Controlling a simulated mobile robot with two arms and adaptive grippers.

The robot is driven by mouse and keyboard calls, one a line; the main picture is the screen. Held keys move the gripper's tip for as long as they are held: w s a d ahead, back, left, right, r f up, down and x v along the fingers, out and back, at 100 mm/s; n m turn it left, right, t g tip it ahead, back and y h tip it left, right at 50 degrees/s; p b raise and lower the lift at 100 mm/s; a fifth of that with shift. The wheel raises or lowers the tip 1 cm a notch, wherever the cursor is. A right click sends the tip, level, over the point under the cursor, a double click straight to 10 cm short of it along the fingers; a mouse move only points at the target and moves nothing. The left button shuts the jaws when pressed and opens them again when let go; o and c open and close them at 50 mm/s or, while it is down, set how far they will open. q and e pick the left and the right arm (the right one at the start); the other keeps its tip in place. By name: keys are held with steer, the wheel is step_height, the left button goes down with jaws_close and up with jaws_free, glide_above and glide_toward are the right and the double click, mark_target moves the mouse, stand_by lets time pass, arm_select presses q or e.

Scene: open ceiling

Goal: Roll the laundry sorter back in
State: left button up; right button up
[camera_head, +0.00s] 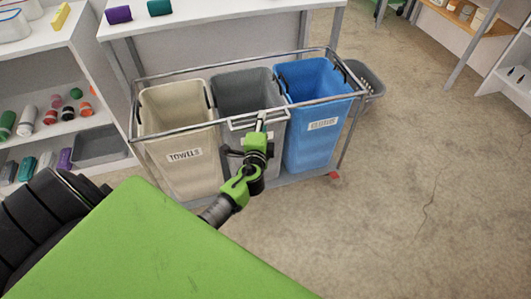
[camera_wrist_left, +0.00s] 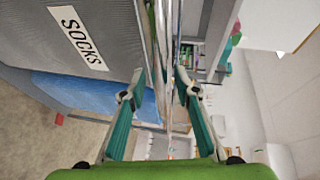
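The laundry sorter (camera_head: 187,130) is a grey metal frame on a low base with a red caster at its right corner. It holds a beige bin (camera_head: 180,178) labelled TOWELS, a grey bin (camera_head: 232,88) and a blue bin (camera_head: 306,152). A handle bar (camera_head: 240,125) juts from the front rail before the grey bin. My left gripper (camera_head: 261,120) is at this handle. In the left wrist view its teal fingers (camera_wrist_left: 160,80) stand apart on either side of metal bars; contact is unclear. The grey bin's SOCKS label (camera_wrist_left: 78,38) shows there. My right gripper is out of view.
A white table (camera_head: 225,8) stands directly behind the sorter, its legs beside the frame. A white shelf (camera_head: 62,131) with rolled towels is at the left. A grey basket (camera_head: 372,84) sits behind the blue bin. Concrete floor (camera_head: 420,190) to the right is clear.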

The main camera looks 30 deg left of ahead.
mark_target(256, 115)
arm_select(q)
jaws_close()
steer(key=shift+a, duration=0.1)
steer(key=w+a+b, duration=0.1)
steer(key=w+a, duration=0.2)
steer(key=a, duration=0.1)
steer(key=shift+w, duration=0.25)
steer(key=shift+w+a, duration=0.2)
steer(key=shift+a, duration=0.05)
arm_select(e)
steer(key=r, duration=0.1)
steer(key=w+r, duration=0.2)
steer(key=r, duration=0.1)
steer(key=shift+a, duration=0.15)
